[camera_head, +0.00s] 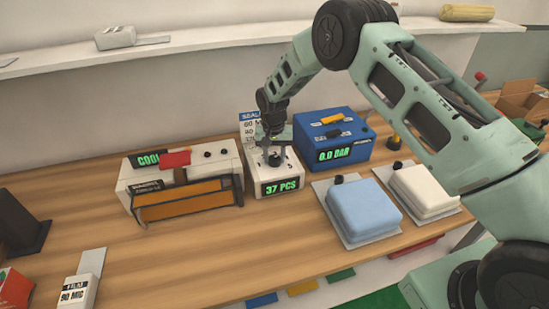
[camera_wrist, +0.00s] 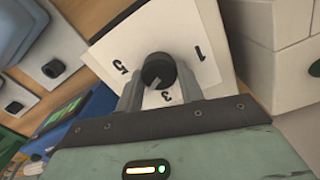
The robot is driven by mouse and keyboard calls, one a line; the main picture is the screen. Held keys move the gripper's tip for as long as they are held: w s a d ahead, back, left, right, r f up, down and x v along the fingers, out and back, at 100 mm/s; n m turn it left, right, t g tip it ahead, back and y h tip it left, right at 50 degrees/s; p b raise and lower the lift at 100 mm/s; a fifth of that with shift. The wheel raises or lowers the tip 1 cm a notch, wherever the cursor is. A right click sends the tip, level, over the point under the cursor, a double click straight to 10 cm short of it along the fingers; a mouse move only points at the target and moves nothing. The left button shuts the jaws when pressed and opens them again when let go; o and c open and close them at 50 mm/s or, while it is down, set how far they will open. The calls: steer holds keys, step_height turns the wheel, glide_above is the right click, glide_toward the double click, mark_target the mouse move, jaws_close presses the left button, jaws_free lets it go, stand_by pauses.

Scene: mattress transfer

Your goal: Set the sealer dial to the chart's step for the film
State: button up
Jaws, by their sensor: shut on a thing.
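My gripper (camera_head: 274,155) is over the small white box (camera_head: 284,178) whose display reads 37 PCS. In the wrist view my gripper (camera_wrist: 160,92) is shut on a black dial knob (camera_wrist: 158,70). The knob stands on a white plate (camera_wrist: 185,30) marked 1, 3 and 5. A light mark shows on the knob, but I cannot tell which number it points to. The chart (camera_head: 249,125) stands behind the box, partly hidden by my arm; a line reads 60 MIC. The film box (camera_head: 76,291) at front left reads FILM, 90 MIC. The sealer (camera_head: 213,162) displays COOL.
A blue machine (camera_head: 342,151) reading 0.0 BAR is close right of the gripper. A blue pad (camera_head: 364,207) and a white pad (camera_head: 424,188) lie on plates to the right. The sealer's red handle (camera_head: 176,159) is left.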

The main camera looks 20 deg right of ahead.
mark_target(273, 157)
steer(key=n+b, duration=0.3)
steer(key=n, duration=0.1)
steer(key=shift+f, duration=0.1)
steer(key=shift+a+n+b, duration=0.1)
steer(key=shift+n+b, duration=0.8)
steer(key=shift+n, duration=1.2)
steer(key=o, duration=1)
steer(key=shift+r, duration=0.25)
steer(key=r+b, duration=0.1)
steer(key=r, duration=0.7)
steer(key=r+b, duration=0.2)
steer(key=r, duration=0.7)
steer(key=shift+s+a+r, duration=0.1)
steer(key=shift+a, duration=0.1)
